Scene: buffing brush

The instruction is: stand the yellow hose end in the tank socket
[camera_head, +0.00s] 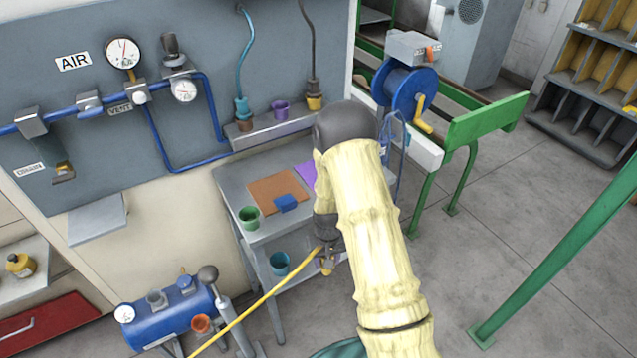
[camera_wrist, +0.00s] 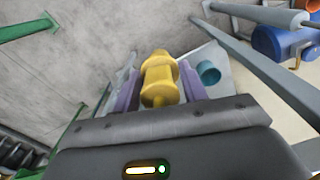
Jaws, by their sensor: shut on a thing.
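My gripper (camera_head: 326,262) is shut on the yellow hose end (camera_wrist: 160,80), which sits between its purple fingers in the wrist view. In the head view the yellow hose (camera_head: 255,308) runs from my gripper down to the lower left. The blue tank (camera_head: 172,318) stands at the lower left, apart from my gripper. A grey socket (camera_head: 157,299) is on its top, and an orange cup-like fitting (camera_head: 201,324) is at its front right. The tank (camera_wrist: 275,43) also shows at the wrist view's upper right. My arm partly hides the area around the gripper.
A grey stand (camera_head: 226,182) behind my gripper bears a green cup (camera_head: 249,217) and a brown mat (camera_head: 277,192). A teal cup (camera_head: 279,263) is on its lower shelf. A grey-handled pump (camera_head: 226,312) stands beside the tank. Open floor (camera_head: 505,225) lies to the right.

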